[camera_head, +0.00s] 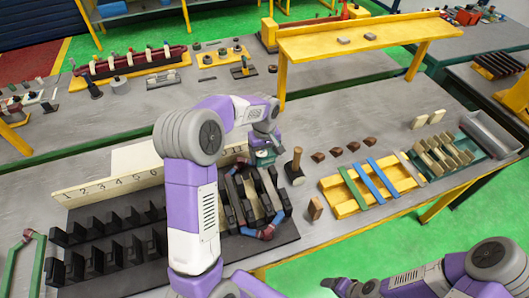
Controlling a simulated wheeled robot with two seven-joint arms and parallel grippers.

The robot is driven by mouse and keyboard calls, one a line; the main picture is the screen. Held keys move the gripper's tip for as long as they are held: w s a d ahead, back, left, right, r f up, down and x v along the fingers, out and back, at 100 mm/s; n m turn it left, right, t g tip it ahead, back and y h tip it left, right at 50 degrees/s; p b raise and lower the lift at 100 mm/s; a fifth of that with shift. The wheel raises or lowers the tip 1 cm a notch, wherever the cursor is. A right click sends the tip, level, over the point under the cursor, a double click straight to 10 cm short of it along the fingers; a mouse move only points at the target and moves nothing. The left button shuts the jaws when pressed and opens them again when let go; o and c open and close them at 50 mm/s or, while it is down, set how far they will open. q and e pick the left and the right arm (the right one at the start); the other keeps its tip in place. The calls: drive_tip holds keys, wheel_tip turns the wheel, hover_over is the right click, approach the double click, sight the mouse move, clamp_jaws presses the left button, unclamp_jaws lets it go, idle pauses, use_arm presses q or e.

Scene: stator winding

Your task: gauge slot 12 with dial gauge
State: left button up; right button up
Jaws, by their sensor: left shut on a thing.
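The dark stator block (125,265) lies on the near bench with rows of black slot teeth. My left gripper (264,148) is above the back of the block's right part, shut on a small grey-green thing (265,158), possibly the dial gauge.
A mallet (295,165) stands right of the block. Several brown wedges (335,152) lie beyond it. A yellow tray (345,208) with blue and green strips, a green rack (460,160) and a grey bin (492,132) are at the right. A yellow shelf (365,38) stands behind.

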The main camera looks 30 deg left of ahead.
sight(265, 165)
use_arm(q)
drive_tip(key=shift+f+b, duration=2.15)
drive_tip(key=shift+f, duration=1.15)
drive_tip(key=o, duration=1.1)
drive_tip(key=shift+c, duration=0.2)
wheel_tip(265, 165, up, 8)
drive_tip(key=shift+f, duration=0.2)
